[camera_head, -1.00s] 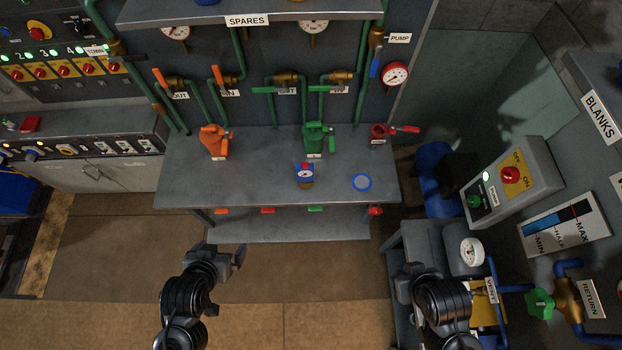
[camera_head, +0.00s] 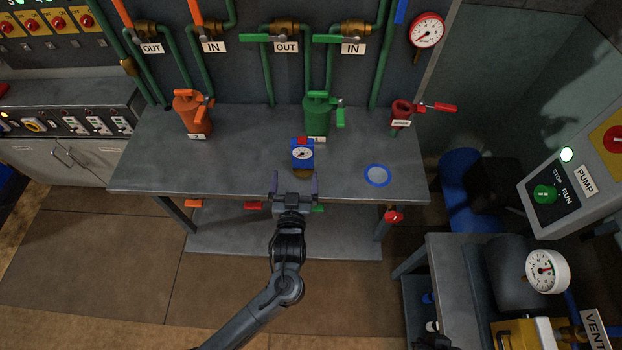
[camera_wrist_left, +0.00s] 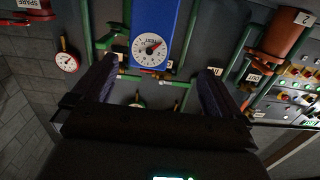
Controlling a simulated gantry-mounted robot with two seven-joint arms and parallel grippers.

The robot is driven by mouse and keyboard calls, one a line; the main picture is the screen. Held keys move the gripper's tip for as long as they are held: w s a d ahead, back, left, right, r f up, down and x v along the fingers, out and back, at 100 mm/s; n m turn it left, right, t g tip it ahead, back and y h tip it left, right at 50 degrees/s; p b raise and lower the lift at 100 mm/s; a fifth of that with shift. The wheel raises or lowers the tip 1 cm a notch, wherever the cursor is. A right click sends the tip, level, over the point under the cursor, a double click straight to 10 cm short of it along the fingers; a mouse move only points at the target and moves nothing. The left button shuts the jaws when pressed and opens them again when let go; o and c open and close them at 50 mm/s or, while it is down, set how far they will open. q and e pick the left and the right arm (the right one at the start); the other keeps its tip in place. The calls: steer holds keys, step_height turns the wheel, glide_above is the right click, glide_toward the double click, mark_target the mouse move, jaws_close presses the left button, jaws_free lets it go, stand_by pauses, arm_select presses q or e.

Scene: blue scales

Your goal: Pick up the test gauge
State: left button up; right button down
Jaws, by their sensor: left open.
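The test gauge (camera_head: 302,155) has a blue body, a white dial and a red top, with a brass part below. It stands on the grey bench, near its front edge. In the left wrist view the gauge (camera_wrist_left: 155,32) shows its dial ahead of the gap between my fingers. My left gripper (camera_head: 295,184) is open and empty, at the bench's front edge just in front of the gauge, apart from it. The left wrist view shows its two dark fingers (camera_wrist_left: 155,82) spread wide.
On the bench (camera_head: 240,165) stand an orange canister (camera_head: 190,113), a green canister (camera_head: 318,115) and a red fitting (camera_head: 401,112). A blue ring (camera_head: 377,175) lies right of the gauge. Pipes with valves run behind. The bench's left front is clear.

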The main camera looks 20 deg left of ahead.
mark_target(303, 153)
arm_select(q)
steer(key=shift+t, duration=0.3)
steer(key=b+x, duration=0.1)
steer(key=x, duration=0.4)
steer(key=b+x, duration=0.1)
steer(key=x, duration=0.1)
steer(key=shift+w+d+b, duration=0.25)
steer(key=shift+w+b, duration=0.05)
steer(key=shift+b, duration=0.05)
steer(key=shift+w, duration=0.45)
steer(key=x, duration=0.2)
steer(key=b+x, duration=0.1)
steer(key=shift+w+d+r, duration=0.1)
steer(key=shift+w+d, duration=0.1)
steer(key=shift+d, duration=0.05)
steer(key=shift+w+a, duration=0.2)
steer(key=shift+w, duration=0.3)
arm_select(e)
step_height(303, 153, down, 5)
steer(key=shift+f, duration=0.15)
arm_select(q)
steer(key=shift+c, duration=0.2)
steer(key=c, duration=1.7)
